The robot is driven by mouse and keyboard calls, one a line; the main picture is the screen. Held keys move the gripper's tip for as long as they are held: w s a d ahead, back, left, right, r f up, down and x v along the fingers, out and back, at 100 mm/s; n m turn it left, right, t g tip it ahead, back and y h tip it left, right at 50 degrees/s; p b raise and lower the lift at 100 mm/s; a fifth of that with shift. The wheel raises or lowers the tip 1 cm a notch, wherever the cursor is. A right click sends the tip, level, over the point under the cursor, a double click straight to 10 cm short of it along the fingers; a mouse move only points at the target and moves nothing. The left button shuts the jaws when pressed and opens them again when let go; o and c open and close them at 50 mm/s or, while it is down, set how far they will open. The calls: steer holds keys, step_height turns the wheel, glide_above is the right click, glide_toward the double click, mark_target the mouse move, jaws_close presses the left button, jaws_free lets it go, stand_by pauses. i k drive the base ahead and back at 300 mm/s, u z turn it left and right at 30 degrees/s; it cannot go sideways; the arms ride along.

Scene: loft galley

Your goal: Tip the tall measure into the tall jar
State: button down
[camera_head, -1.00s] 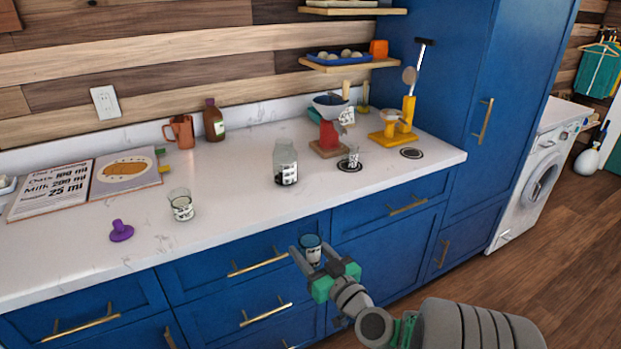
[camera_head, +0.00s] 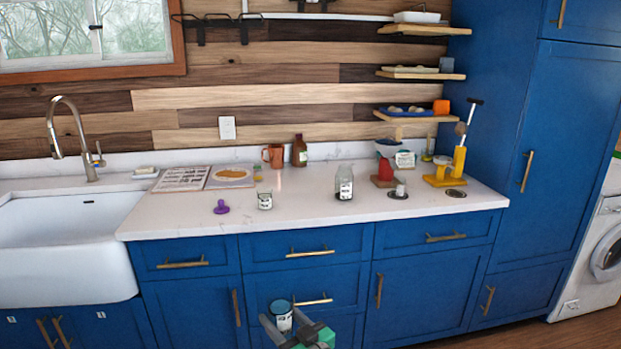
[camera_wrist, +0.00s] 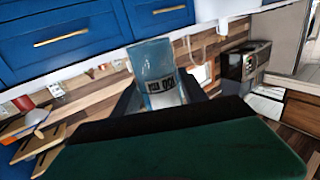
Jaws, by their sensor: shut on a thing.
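My gripper (camera_head: 287,330) is shut on a clear glass measure (camera_head: 281,315) with a bluish look and dark printing, and holds it in front of the drawers, below the counter top in the picture. In the wrist view the measure (camera_wrist: 153,65) stands between the fingers, its printing upside down. I cannot tell what it contains. The tall jar (camera_head: 344,181), clear with a dark-and-white label, stands upright on the counter, up and right of my gripper and apart from it.
A second small glass (camera_head: 265,200) and a purple knobbed object (camera_head: 221,207) stand left of the jar. A small cup (camera_head: 400,190), a red item (camera_head: 385,170) and a yellow stand (camera_head: 445,178) are to its right. An open recipe book (camera_head: 208,177) lies behind. The counter's front strip is clear.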

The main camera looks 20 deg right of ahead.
mark_target(344, 177)
steer(key=u, duration=0.05)
steer(key=k, duration=0.25)
steer(key=u, duration=0.8)
steer(key=i, duration=0.9)
steer(key=z, duration=0.4)
